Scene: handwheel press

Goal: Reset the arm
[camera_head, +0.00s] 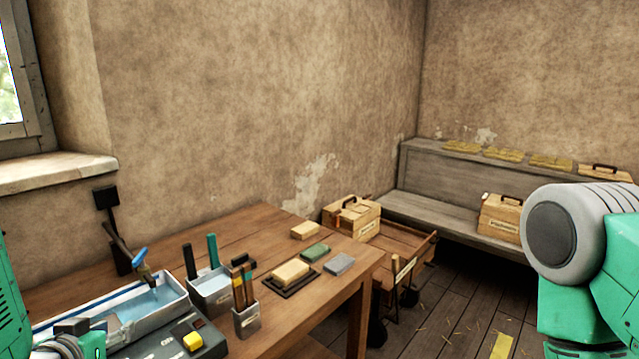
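My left arm comes in at the left edge, teal. At the bottom left, a grey and dark part with a small green light, my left gripper (72,338), is cut off by the frame. It is low, close to the table's near left corner; its fingers do not show clearly. My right arm (570,240) fills the right edge with a large grey and teal joint, raised beside the table. Its gripper is out of view. No handwheel press shows in this view.
A wooden table (250,236) holds a water tray (140,306), tool holders (210,290), a box with a yellow button (180,338), a sponge-like block on a dark tray (290,275), and small blocks. Wooden cart (398,250), toolboxes (500,217) and a grey bench (430,208) stand beyond.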

